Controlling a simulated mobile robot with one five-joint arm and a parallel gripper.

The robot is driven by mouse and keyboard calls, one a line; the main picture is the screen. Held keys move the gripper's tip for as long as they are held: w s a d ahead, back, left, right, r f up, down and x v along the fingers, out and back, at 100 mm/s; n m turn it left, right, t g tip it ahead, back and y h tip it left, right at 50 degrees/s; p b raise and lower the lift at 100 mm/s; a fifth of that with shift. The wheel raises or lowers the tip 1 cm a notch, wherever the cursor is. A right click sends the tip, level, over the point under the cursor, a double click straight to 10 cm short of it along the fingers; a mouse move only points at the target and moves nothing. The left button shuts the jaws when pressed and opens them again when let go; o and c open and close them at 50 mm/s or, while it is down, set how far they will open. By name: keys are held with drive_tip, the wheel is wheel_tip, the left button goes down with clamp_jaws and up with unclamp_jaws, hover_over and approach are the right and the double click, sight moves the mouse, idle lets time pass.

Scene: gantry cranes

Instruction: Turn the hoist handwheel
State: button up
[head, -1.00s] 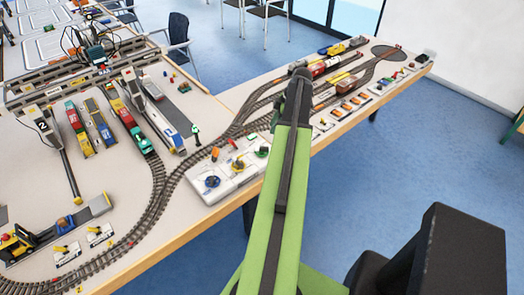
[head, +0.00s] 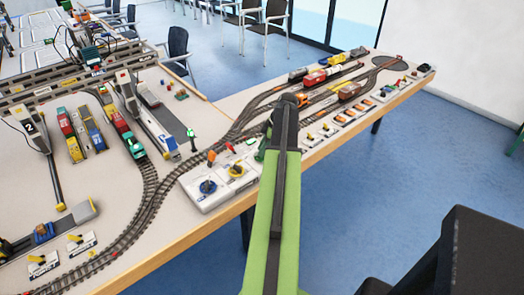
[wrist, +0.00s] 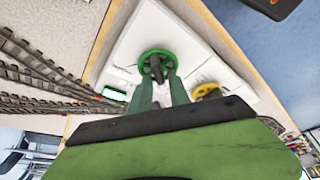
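A white control panel (head: 212,199) at the table's front edge carries a blue handwheel (head: 208,187) and a yellow handwheel (head: 237,170); my arm covers its right part in the head view. In the wrist view a green handwheel (wrist: 148,54) with a dark centre stands on the white panel (wrist: 122,48), and the yellow handwheel (wrist: 207,91) is to its right. My gripper (wrist: 160,78) has its two green fingers apart, with their tips at the near side of the green wheel. I cannot tell whether they touch it. No label tells which wheel is the hoist's.
Model tracks (head: 152,190) curve behind and left of the panel. Model trains (head: 118,120) and a gantry crane (head: 130,95) stand further left. Several smaller control boxes (head: 330,129) line the table edge to the right.

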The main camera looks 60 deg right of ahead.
clamp_jaws()
drive_tip(key=shift+a, duration=0.1)
drive_tip(key=shift+m, duration=0.3)
drive_tip(key=m+h, duration=0.1)
drive_tip(key=m, duration=0.2)
drive_tip(key=m+h, duration=0.1)
drive_tip(key=m, duration=0.2)
drive_tip(key=shift+s+a+t, duration=0.1)
drive_tip(key=shift+t, duration=0.3)
drive_tip(key=m+h, duration=0.1)
drive_tip(key=m, duration=0.2)
drive_tip(key=shift+m+h, duration=0.3)
drive_tip(key=shift+h, duration=0.1)
drive_tip(key=shift+m+g+h, duration=0.5)
drive_tip(key=shift+m+h, duration=0.1)
drive_tip(key=shift+m, duration=1)
